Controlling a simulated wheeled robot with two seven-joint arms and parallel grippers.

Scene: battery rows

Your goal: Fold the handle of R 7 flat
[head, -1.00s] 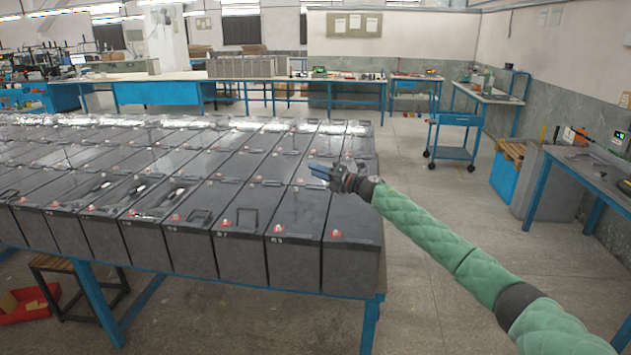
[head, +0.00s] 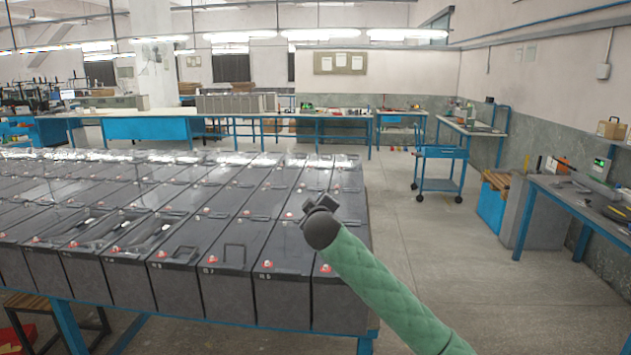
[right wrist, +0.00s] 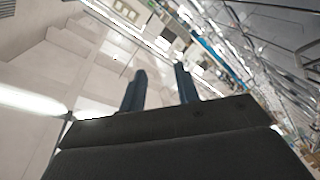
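Grey batteries stand in rows on the table. In the front row, one battery (head: 225,288) has a small label that looks like R 7, though it is hard to read. Its black handle (head: 235,246) stands up from the lid, beside a red terminal. My right gripper (right wrist: 160,70) is open and empty, with its two blue fingers apart in the right wrist view. In the head view, its dark wrist hides the fingers; it is above the right end of the rows, right of and beyond that handle. My left gripper is out of view.
The left neighbour battery (head: 174,288) also has a handle that looks partly raised. The blue table edge (head: 352,330) runs along the front. Open floor (head: 440,250) lies to the right, with a blue cart (head: 441,170) further back.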

